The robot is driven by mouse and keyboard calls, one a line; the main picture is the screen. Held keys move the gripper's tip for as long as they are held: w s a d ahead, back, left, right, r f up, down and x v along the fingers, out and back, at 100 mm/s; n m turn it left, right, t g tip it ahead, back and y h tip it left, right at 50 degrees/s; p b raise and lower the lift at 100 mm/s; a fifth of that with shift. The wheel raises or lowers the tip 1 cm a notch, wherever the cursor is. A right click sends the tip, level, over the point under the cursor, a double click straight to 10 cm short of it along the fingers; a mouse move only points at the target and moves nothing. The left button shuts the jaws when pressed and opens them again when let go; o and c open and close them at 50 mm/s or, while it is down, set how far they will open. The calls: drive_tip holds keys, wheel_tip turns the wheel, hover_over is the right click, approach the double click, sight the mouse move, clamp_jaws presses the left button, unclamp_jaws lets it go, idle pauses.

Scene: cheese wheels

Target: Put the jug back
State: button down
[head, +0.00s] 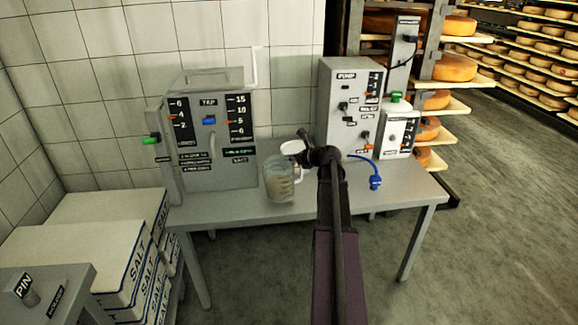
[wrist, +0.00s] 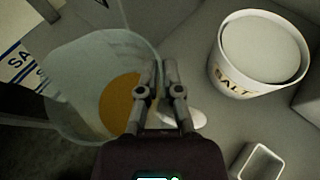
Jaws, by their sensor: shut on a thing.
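The jug (head: 279,184) is clear, with pale contents, in front of the TAP machine near the table's front edge. I cannot tell whether its base touches the table. In the wrist view the jug (wrist: 85,75) fills the left side, and an orange-brown round patch shows through it. My gripper (head: 308,158) is at the jug's right side. In the wrist view my gripper (wrist: 160,72) has its fingers close together at the jug's right side, shut on it, probably at the handle. The exact grip is partly hidden by the fingers.
The grey table (head: 400,190) bears the TAP machine (head: 210,125) and the PUMP machine (head: 345,105). A white SALT tub (wrist: 262,50) is right of my gripper. SALT boxes (head: 110,240) stand left.

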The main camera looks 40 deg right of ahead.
drive_tip(key=shift+f+b, duration=0.8)
drive_tip(key=shift+f, duration=0.3)
drive_tip(key=c, duration=0.8)
unclamp_jaws()
drive_tip(key=p+v, duration=0.4)
drive_tip(key=v, duration=0.8)
drive_tip(key=shift+p, duration=0.35)
